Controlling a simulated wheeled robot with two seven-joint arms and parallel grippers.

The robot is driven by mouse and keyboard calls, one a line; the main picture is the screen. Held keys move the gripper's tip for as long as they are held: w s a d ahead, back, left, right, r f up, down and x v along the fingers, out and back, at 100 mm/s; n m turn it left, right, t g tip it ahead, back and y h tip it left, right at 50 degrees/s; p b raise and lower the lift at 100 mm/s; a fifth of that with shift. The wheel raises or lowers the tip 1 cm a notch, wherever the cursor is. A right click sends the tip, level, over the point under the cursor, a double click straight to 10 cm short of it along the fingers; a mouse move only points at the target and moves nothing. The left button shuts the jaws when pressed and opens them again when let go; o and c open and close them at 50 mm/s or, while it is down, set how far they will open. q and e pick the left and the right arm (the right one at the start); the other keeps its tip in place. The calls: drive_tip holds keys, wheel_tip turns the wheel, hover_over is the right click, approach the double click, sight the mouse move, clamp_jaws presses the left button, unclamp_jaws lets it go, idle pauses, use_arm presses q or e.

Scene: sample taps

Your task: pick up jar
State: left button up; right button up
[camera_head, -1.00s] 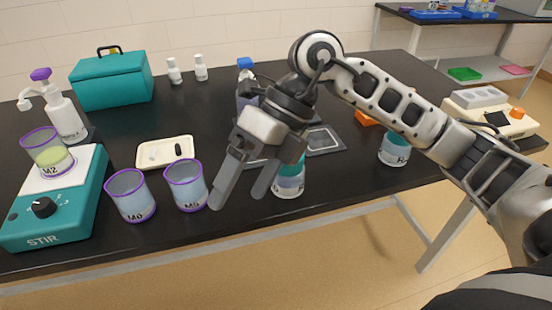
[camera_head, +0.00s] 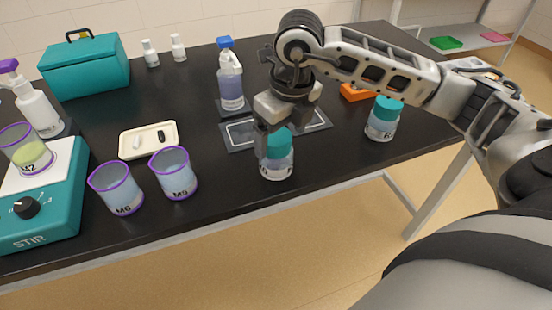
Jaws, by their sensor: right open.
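A clear jar with a teal lid (camera_head: 279,158) stands upright near the front edge of the black bench, in the middle of the view. My right gripper (camera_head: 267,143) points down at this jar, with one finger in front of the left side of its lid. The gripper is open; its other finger is hard to make out, and I cannot tell whether it touches the jar. A second teal-lidded jar (camera_head: 383,118) stands farther right, clear of the gripper. My left gripper is not in view.
Beakers M6 (camera_head: 117,189) and M9 (camera_head: 174,174) stand left of the jar. Behind are a white tray (camera_head: 128,146), a blue-capped bottle (camera_head: 230,85) and a grey mat (camera_head: 238,136). A stirrer (camera_head: 62,205) sits at left. An orange object (camera_head: 354,92) lies behind the second jar.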

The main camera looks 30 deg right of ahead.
sight(274, 167)
drive_tip(key=shift+w+a+f+p, duration=0.1)
drive_tip(key=shift+w+f+p, duration=0.15)
drive_tip(key=shift+f, duration=0.6)
drive_tip(key=shift+w+a+f+p, duration=0.1)
drive_tip(key=shift+w+f, duration=0.1)
drive_tip(key=shift+f, duration=0.65)
drive_tip(key=shift+w+a+f+p, duration=0.1)
drive_tip(key=shift+w+f+p, duration=0.15)
drive_tip(key=shift+f, duration=0.6)
drive_tip(key=c, duration=1.1)
